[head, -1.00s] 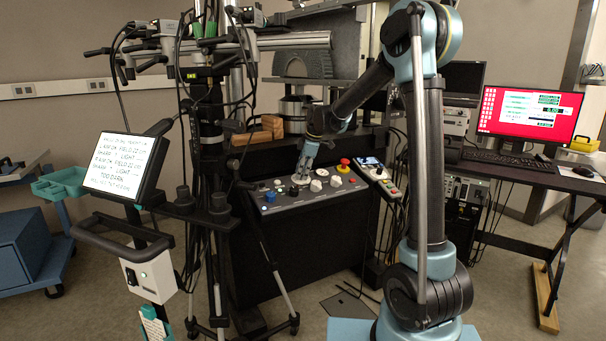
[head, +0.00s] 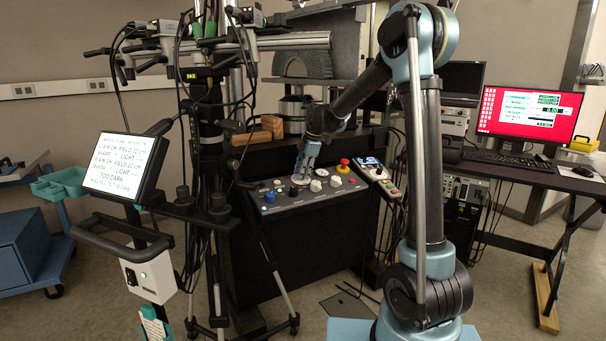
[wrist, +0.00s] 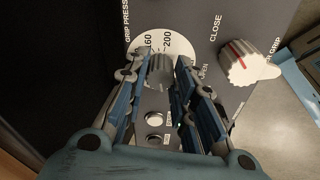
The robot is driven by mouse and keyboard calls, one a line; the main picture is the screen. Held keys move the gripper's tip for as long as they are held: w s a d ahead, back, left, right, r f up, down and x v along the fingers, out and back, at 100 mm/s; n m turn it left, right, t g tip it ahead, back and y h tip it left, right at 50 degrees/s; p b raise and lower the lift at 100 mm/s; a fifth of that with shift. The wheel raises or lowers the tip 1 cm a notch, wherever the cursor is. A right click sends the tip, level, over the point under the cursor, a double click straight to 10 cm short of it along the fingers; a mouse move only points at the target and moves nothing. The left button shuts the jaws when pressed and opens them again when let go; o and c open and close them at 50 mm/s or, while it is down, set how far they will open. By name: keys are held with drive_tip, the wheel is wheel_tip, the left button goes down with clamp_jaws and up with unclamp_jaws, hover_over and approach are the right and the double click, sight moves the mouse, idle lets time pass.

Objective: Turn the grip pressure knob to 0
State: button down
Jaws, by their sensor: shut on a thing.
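The grip pressure knob (wrist: 160,72) is grey and ribbed and stands on a white round dial (wrist: 150,42). The numbers 160 and 200 show on the dial, and part of the label "GRIP PRESS" shows beside it. My gripper (wrist: 161,76) has its two blue-padded fingers on either side of this knob, shut on it. The knob's pointer is hard to make out. In the head view my gripper (head: 303,174) reaches down to the control panel (head: 272,206), and its fingers hide most of the knob.
A white knob with a red line (wrist: 244,62), by the words CLOSE and OPEN, is right of my gripper. Two round push buttons (wrist: 154,118) lie below the dial. A red emergency button (head: 344,163) and a blue knob (head: 270,197) are on the panel.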

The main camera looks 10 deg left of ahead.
drive_tip(key=shift+w, duration=0.15)
drive_tip(key=c, duration=1.3)
unclamp_jaws()
drive_tip(key=shift+r, duration=0.1)
drive_tip(key=v, duration=1.1)
drive_tip(key=shift+d+r, duration=0.15)
drive_tip(key=shift+r, duration=0.2)
